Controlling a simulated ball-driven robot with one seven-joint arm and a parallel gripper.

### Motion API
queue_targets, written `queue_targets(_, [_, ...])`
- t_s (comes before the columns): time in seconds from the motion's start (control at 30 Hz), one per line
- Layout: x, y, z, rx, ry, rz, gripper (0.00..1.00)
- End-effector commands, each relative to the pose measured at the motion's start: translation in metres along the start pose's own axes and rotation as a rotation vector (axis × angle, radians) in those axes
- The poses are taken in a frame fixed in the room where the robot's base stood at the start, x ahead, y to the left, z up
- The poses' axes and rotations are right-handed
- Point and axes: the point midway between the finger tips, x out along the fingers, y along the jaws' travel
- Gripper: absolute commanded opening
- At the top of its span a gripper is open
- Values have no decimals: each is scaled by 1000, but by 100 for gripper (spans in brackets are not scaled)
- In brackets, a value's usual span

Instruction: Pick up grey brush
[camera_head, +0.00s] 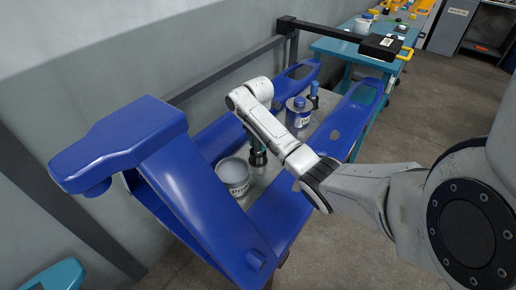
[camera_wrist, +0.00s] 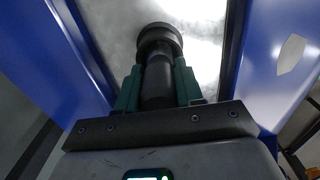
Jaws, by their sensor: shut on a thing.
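A dark grey, round-bodied thing with a wider round end, which I take to be the grey brush (camera_wrist: 159,42), is between the green fingers of my gripper (camera_wrist: 158,82) in the wrist view. My gripper is shut on it. In the head view, my gripper (camera_head: 257,146) points down between the blue panels, and the dark end of the brush (camera_head: 258,158) shows just under it. The upper part of the brush is hidden by the gripper and arm. I cannot tell whether its lower end touches the grey surface.
A grey pail (camera_head: 233,172) stands close at the left of my gripper. A grey and blue can (camera_head: 298,112) and a blue bottle (camera_head: 314,95) stand beyond to the right. Blue panels (camera_head: 205,195) flank the grey surface. A teal table (camera_head: 345,48) is farther back.

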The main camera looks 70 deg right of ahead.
Motion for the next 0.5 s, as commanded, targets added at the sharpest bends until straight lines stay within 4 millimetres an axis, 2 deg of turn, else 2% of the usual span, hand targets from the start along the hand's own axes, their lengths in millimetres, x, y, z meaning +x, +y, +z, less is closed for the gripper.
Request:
queue_targets(0.27, [-4,1,0,0,-1,2,6])
queue_targets(0.37, [-15,1,0,0,-2,4,6])
queue_targets(0.5, [-42,2,0,-1,-3,6,6])
